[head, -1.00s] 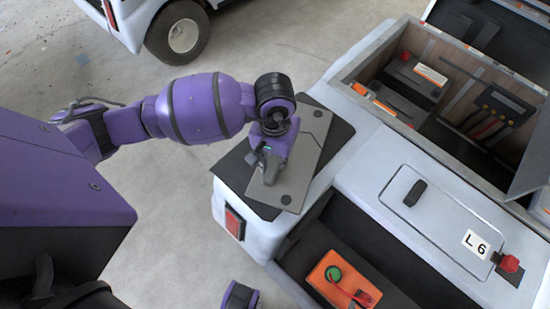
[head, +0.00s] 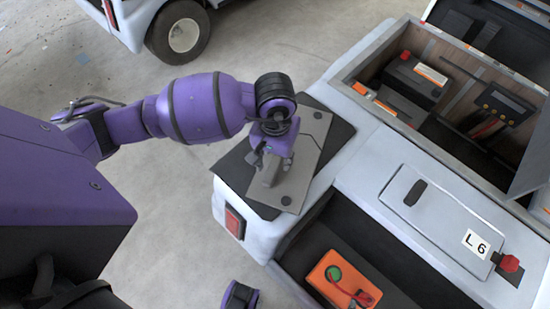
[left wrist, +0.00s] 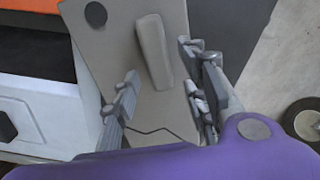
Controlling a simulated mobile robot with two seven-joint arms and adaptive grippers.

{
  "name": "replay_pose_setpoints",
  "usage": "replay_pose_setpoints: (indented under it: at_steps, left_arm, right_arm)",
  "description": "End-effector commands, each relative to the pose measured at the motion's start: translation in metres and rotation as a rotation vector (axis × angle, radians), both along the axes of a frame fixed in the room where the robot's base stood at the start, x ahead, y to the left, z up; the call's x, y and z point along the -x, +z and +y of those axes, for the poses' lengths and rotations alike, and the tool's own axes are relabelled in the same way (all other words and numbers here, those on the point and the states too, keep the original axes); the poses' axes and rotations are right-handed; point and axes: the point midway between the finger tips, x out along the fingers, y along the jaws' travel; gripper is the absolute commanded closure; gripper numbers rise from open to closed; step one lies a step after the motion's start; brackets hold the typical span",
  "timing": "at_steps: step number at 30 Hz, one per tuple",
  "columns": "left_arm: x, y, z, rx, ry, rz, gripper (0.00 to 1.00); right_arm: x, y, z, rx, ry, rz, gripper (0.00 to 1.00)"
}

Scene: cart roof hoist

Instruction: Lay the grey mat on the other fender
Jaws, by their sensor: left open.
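A dark grey mat (head: 235,175) lies on the pale cart's near-left fender (head: 225,203). A lighter grey plate (head: 312,135) with a raised bar grip (head: 270,172) lies on top of the mat and hides its middle. In the left wrist view, the plate (left wrist: 105,55) and its bar grip (left wrist: 154,52) show close up, with the mat (left wrist: 238,40) to the right. My left gripper (head: 271,163) is above the plate. Its fingers (left wrist: 160,88) are open on either side of the bar grip's line, with gaps showing.
Right of the fender is a dark bay with an orange box (head: 335,280). Beyond it is a pale lid marked L 6 (head: 430,205) with a red knob (head: 510,263). An open compartment (head: 385,60) holds batteries and a meter. Another vehicle's wheel (head: 178,30) stands behind.

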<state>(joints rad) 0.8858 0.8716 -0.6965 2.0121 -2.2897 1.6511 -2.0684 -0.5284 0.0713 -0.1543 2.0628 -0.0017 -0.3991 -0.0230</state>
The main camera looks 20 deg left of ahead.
Motion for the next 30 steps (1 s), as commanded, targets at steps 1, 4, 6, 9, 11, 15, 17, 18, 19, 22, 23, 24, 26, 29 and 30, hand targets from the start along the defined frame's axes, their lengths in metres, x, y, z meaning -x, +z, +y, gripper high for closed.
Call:
replay_pose_setpoints:
  at_steps: [1, 4, 6, 9, 11, 15, 17, 18, 19, 22, 23, 24, 26, 29, 30]
  left_arm:
    - [-0.002, 0.01, 0.001, 0.0, -0.001, -0.005, 0.6]
    - [-0.002, 0.031, 0.001, -0.001, -0.002, -0.006, 0.6]
    - [-0.002, 0.047, 0.001, 0.0, -0.003, -0.006, 0.6]
    - [-0.002, 0.068, 0.001, -0.001, -0.002, -0.006, 0.6]
    - [-0.001, 0.079, 0.0, -0.001, -0.002, -0.005, 0.6]
    - [-0.001, 0.099, 0.0, 0.0, -0.001, -0.003, 0.6]
    - [0.0, 0.104, 0.0, -0.001, 0.0, -0.002, 0.6]
    - [0.0, 0.106, 0.0, 0.0, -0.001, -0.001, 0.6]
    - [0.0, 0.108, 0.0, 0.0, -0.001, -0.001, 0.6]
    - [0.0, 0.11, 0.0, 0.0, -0.001, -0.001, 0.6]
    - [0.0, 0.11, 0.0, 0.0, -0.001, -0.001, 0.6]
    - [0.0, 0.11, 0.0, 0.0, -0.001, -0.001, 0.6]
    - [0.0, 0.11, 0.0, 0.0, -0.001, -0.001, 0.6]
    - [0.0, 0.11, 0.0, 0.001, 0.0, 0.0, 0.6]
    - [0.002, 0.109, -0.002, 0.01, 0.002, 0.004, 0.6]
  right_arm:
    - [0.0, 0.001, 0.0, 0.0, 0.0, -0.001, 0.6]
    - [0.0, 0.001, 0.0, 0.0, 0.0, -0.001, 0.6]
    - [-0.001, 0.002, 0.0, 0.0, 0.0, -0.002, 0.6]
    - [0.0, 0.002, 0.0, 0.0, 0.0, -0.002, 0.6]
    - [0.0, 0.002, 0.0, 0.0, 0.0, -0.001, 0.6]
    - [0.0, 0.002, 0.0, 0.001, -0.001, 0.0, 0.6]
    - [0.0, 0.002, 0.0, 0.0, -0.001, 0.0, 0.6]
    - [0.0, 0.002, 0.0, 0.0, -0.001, 0.0, 0.6]
    - [0.0, 0.002, 0.0, 0.0, -0.001, 0.0, 0.6]
    - [0.0, 0.002, 0.0, 0.0, -0.001, 0.0, 0.6]
    - [0.0, 0.002, 0.0, 0.0, -0.001, 0.0, 0.6]
    - [0.0, 0.002, 0.0, 0.0, -0.001, 0.0, 0.6]
    - [0.0, 0.002, 0.0, 0.0, -0.001, 0.0, 0.6]
    - [0.001, 0.002, -0.001, 0.0, -0.001, 0.0, 0.6]
    - [0.001, 0.002, -0.001, 0.0, -0.001, 0.0, 0.6]
